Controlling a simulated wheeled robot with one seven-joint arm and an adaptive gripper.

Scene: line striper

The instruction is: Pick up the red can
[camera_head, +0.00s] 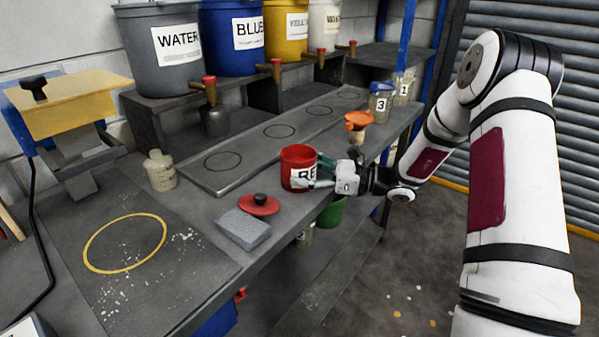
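The red can (298,163) stands upright on the grey bench near its front edge, with a white label partly reading "RE". My gripper (312,176) comes in from the right at the can's front right side. Its fingers show as light and teal pieces across the label and hide part of the lettering. One finger lies low in front of the can. The other is near the can's right edge. I cannot tell whether the fingers touch the can or how far apart they are.
A red lid (258,205) and a grey block (243,228) lie left of the can. An orange funnel-like item (358,121) stands behind my gripper. Labelled buckets with taps line the raised shelf behind. A green container (331,214) is below the bench.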

